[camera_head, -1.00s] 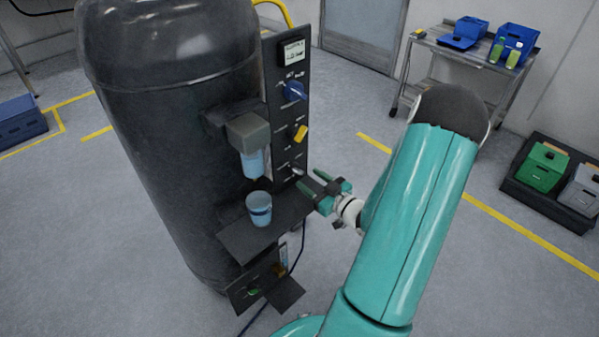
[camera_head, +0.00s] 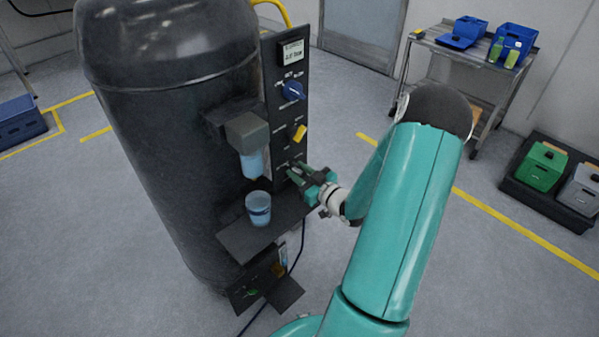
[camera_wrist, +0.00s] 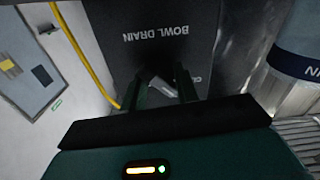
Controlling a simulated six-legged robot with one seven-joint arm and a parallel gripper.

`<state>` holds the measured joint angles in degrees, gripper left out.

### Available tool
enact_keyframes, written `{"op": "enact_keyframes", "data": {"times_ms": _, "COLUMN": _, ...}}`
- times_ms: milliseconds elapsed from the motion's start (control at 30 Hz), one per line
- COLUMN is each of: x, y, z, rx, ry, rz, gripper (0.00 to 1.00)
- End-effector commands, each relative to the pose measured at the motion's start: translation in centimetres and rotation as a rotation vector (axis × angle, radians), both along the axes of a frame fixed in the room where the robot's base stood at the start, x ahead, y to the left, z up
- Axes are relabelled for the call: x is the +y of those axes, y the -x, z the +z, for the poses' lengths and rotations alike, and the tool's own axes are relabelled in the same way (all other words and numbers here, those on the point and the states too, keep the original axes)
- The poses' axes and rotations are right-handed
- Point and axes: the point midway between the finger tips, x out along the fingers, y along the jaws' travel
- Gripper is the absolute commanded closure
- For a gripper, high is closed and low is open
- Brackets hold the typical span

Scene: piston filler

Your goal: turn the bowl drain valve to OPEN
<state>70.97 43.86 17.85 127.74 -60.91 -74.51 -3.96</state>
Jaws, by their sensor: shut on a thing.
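The bowl drain valve is a small grey lever (camera_wrist: 160,88) on the dark panel (camera_wrist: 150,15), below the upside-down "BOWL DRAIN" label (camera_wrist: 155,33) in the wrist view. Part of another label (camera_wrist: 196,80), starting with "C", shows beside the right finger. My gripper (camera_wrist: 161,92) has a finger on each side of the lever and is shut on it. In the head view my gripper (camera_head: 293,171) is at the lower part of the panel, and its fingers hide the lever there. The lever's exact angle is hard to tell.
A blue knob (camera_head: 292,91) and a yellow knob (camera_head: 299,133) sit above on the panel. A filling nozzle housing (camera_head: 247,133) and a light blue cup (camera_head: 258,208) on a dark shelf (camera_head: 237,241) are just left.

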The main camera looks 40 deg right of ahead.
Motion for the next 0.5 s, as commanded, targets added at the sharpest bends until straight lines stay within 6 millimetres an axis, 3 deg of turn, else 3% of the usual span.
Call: {"op": "enact_keyframes", "data": {"times_ms": 500, "x": -0.04, "y": 0.01, "z": 0.02, "rx": 0.004, "ry": -0.159, "rz": 0.0, "gripper": 0.92}}
